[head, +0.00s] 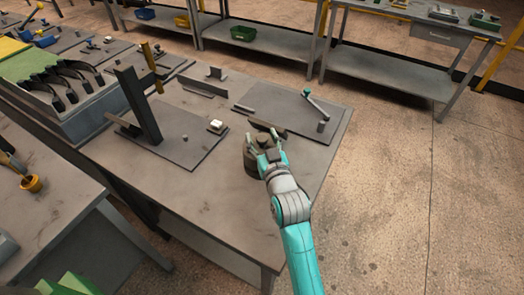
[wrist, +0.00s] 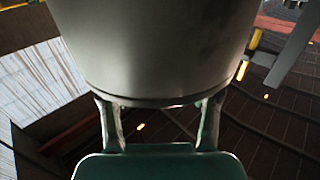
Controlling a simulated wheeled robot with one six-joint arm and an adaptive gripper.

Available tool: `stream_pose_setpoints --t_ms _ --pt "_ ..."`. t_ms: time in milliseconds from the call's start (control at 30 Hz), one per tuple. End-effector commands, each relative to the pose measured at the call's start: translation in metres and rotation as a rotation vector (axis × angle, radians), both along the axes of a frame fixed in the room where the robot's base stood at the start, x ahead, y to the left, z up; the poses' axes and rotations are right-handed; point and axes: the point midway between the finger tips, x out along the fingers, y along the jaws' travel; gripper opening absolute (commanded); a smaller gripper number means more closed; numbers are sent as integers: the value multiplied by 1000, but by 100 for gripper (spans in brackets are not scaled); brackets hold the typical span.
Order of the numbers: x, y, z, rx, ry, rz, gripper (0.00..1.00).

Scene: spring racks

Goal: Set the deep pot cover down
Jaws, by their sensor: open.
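The deep pot cover looks like a grey-brown round body (head: 251,163) at the right part of the grey table in the head view, partly hidden by my gripper. A large smooth grey rounded body, seemingly the same cover (wrist: 155,50), fills the upper middle of the wrist view, with its rim just above my fingers. My gripper (head: 265,150) is right at the cover, and its two fingers (wrist: 160,122) show apart below the rim in the wrist view. The jaws are open. Whether the fingers touch the cover, and what is under it, I cannot tell.
A dark plate with a tall upright post (head: 140,105) stands to the left. Behind the gripper, another flat plate (head: 325,118) carries a teal-ended lever (head: 316,104) and a small peg. The table's front right (head: 262,225) is bare.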

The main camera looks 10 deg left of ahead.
Motion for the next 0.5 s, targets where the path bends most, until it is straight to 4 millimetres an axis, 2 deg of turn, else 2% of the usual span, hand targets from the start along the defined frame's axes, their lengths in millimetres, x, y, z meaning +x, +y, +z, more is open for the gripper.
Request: stream_pose_setpoints --t_ms 67,300,500 --pt "0 0 0 0 0 0 59" --pt "0 0 0 0 0 0 0" --pt "0 0 1 1 -2 0 0"
